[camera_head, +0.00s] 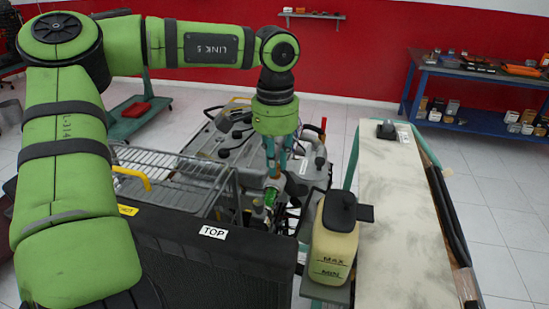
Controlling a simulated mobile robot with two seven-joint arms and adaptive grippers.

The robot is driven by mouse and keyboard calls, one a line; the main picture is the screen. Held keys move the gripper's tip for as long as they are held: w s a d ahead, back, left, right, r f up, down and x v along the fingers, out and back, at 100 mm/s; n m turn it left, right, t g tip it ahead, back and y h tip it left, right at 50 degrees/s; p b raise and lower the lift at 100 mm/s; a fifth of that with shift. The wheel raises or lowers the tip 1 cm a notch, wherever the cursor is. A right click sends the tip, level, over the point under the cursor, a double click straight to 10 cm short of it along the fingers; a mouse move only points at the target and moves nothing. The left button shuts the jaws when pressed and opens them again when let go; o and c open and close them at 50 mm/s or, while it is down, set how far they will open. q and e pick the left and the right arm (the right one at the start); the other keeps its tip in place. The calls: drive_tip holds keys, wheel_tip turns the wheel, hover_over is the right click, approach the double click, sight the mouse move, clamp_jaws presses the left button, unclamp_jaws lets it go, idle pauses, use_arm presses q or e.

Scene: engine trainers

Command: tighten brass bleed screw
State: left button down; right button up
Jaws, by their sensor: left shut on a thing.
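My left gripper (275,168) points straight down over the engine trainer (215,140), its teal fingers closed. A small copper-brown piece, which looks like the brass bleed screw (273,182), shows at the fingertips, and the gripper is shut on it. The fingers hide most of the screw, and I cannot tell how deep it sits. A green part (257,207) lies just below and left of the fingertips. My right gripper is not in view.
A black radiator marked TOP (213,233) stands in front. A coolant bottle with a black cap (332,240) stands close to the right of the gripper, beside a pale bench top (395,220). A blue shelf (470,115) stands at the back right, with clear floor before it.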

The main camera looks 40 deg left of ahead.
use_arm(q)
drive_tip(key=c, duration=1.2)
unclamp_jaws()
drive_tip(key=shift+w, duration=0.15)
wheel_tip(320, 180, up, 12)
